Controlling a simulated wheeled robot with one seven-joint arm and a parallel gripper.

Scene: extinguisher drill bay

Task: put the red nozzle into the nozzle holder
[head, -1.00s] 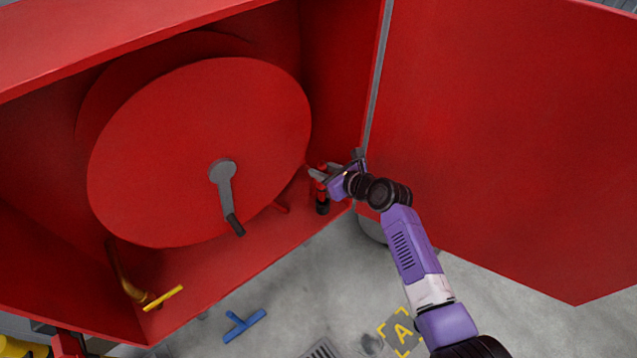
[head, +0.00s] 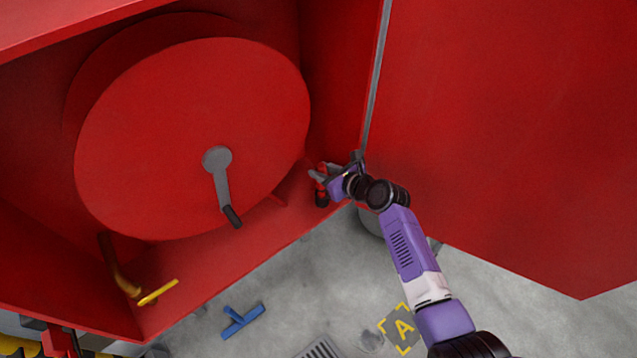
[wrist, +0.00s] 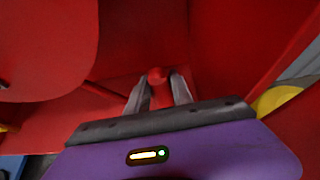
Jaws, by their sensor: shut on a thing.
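The red nozzle (head: 321,186) is upright at the lower right inside the red cabinet, beside the hose reel. My gripper (head: 319,173) is shut on it from the right. In the wrist view the nozzle's round red top (wrist: 157,76) shows between my two grey fingers (wrist: 157,92). A black part shows at the nozzle's lower end in the head view; I cannot tell whether it belongs to the nozzle or to a holder. I cannot make out the nozzle holder for certain, nor whether the nozzle touches the cabinet floor.
The big red reel (head: 190,130) with its grey crank (head: 222,185) fills the cabinet left of my gripper. The open red door (head: 500,140) stands close on the right. A yellow-handled valve (head: 157,292) is at lower left.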

